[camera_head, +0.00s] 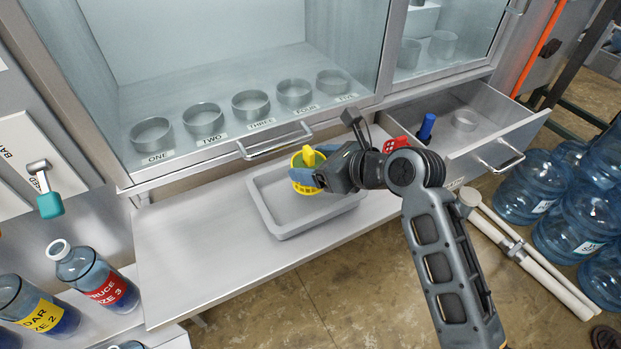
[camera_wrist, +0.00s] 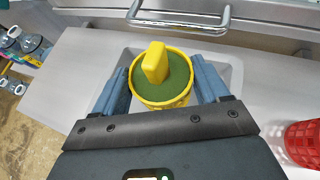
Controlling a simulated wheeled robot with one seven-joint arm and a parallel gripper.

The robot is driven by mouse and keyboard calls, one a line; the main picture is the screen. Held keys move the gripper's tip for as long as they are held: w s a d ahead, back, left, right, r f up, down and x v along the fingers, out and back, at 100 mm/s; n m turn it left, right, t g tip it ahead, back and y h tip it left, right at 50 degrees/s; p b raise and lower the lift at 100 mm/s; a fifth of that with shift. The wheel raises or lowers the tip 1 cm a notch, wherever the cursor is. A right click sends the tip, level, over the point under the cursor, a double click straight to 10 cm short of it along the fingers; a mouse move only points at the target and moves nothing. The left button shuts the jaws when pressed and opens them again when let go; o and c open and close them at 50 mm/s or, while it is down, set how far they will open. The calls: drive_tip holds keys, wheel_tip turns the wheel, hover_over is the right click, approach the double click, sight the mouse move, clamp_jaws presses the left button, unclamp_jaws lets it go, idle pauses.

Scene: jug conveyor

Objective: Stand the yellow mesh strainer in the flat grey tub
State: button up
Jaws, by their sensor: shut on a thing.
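The yellow mesh strainer (camera_head: 304,184) is a round basket with an upright yellow handle and a green inside. It also shows in the wrist view (camera_wrist: 157,102), upright between my two blue-grey fingers. My gripper (camera_head: 309,180) is shut on it. The flat grey tub (camera_head: 284,234) lies on the metal bench, and the strainer is over its inside. I cannot tell whether the strainer's base touches the tub floor. The gripper hides part of the strainer and of the tub's right side.
A cabinet with numbered grey cups (camera_head: 251,104) and a bar handle (camera_head: 275,143) stands behind the tub. An open drawer (camera_head: 495,130) at right holds a blue item (camera_head: 427,127). A red basket (camera_wrist: 303,143) is beside my gripper. The bench is clear left of the tub.

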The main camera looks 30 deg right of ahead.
drive_tip(key=shift+a+f, duration=0.4)
drive_tip(key=shift+a, duration=0.05)
drive_tip(key=shift+f, duration=1.85)
drive_tip(key=shift+f, duration=0.1)
drive_tip(key=o, duration=1.1)
drive_tip(key=v, duration=1.2)
drive_tip(key=shift+s, duration=0.1)
